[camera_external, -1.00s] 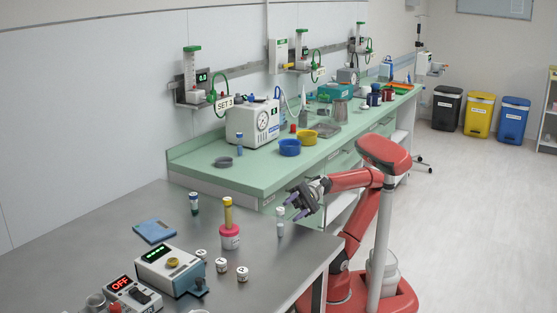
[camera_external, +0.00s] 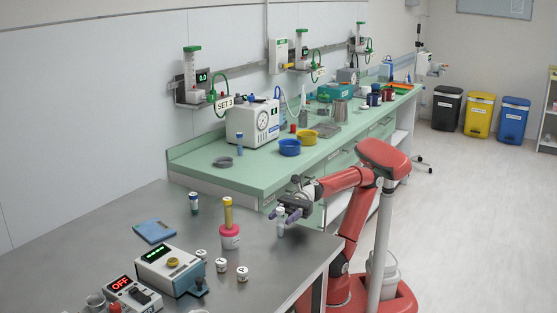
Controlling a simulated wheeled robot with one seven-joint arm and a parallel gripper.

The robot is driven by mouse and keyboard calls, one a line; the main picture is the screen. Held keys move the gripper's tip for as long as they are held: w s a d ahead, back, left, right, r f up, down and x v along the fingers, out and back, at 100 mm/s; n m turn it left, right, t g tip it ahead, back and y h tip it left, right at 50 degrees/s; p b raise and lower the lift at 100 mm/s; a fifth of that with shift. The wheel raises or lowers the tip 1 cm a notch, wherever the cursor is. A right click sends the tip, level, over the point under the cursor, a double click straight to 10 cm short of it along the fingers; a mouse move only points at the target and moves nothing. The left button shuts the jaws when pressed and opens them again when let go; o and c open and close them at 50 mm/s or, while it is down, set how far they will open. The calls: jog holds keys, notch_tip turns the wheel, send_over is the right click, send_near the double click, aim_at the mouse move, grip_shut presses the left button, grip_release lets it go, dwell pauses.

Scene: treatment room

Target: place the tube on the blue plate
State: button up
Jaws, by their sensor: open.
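The blue plate (camera_external: 153,232) lies flat on the grey metal table, toward its left back. A small white-topped tube with a bluish lower part (camera_external: 280,229) stands upright near the table's right side. My gripper (camera_external: 281,213) is open at the upper part of this tube and partly hides it. I cannot tell whether the fingers touch it. Another tube, dark with a white cap (camera_external: 194,204), stands upright behind and to the right of the plate. A yellow-topped tube (camera_external: 228,212) stands upright in a pink and white holder (camera_external: 229,238).
Several small white jars (camera_external: 242,273) stand at the front middle. A white device with a green display (camera_external: 168,268) and a box reading OFF (camera_external: 130,293) stand at the front left. The green counter (camera_external: 200,170) adjoins the table's back. Bare table lies between plate and holder.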

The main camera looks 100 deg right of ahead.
jog(key=shift+x, duration=0.9)
jog(key=shift+c, duration=0.3)
grip_shut()
jog(key=shift+r, duration=0.1)
